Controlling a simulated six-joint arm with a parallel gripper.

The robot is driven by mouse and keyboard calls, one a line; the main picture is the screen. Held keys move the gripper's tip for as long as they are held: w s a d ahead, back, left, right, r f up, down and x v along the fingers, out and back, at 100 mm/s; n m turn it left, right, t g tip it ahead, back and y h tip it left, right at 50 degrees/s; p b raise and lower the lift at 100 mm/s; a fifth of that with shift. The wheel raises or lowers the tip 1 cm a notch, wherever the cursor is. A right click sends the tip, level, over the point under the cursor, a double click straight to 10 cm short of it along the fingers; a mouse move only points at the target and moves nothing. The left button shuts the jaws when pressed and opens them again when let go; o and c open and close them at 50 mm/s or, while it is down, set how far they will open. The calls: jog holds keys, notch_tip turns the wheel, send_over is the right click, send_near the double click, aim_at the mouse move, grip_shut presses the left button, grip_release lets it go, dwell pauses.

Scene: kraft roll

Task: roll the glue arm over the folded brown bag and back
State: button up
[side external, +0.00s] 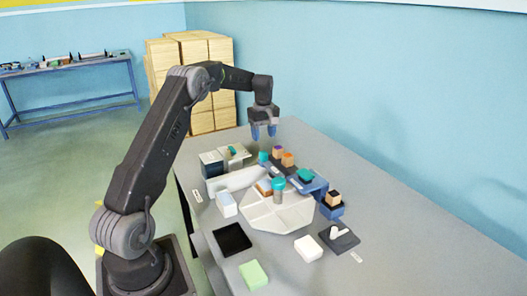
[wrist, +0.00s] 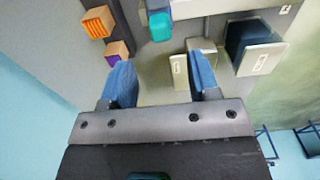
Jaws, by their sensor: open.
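My gripper (side external: 264,133) is open and empty, pointing down above the far end of the grey table. In the wrist view its two blue fingers (wrist: 161,78) are spread apart with grey table surface between them. I cannot make out the glue arm for certain; a long white rounded bar (side external: 234,180) lies left of the white many-sided tray (side external: 262,216). I cannot clearly pick out a folded brown bag; a small orange-brown piece (side external: 264,187) shows at the tray's back edge. My gripper is apart from all of these.
Beyond the tray stand small blocks, an orange one (side external: 288,159) among them, and a blue holder (side external: 312,186). Boxes (side external: 212,163) stand at the table's left edge. A black square (side external: 232,239) and a green block (side external: 253,275) lie nearer.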

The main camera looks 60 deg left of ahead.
aim_at(263, 152)
notch_tip(263, 152, down, 9)
jog(key=shift+r, duration=0.2)
jog(key=shift+c, duration=0.4)
grip_shut()
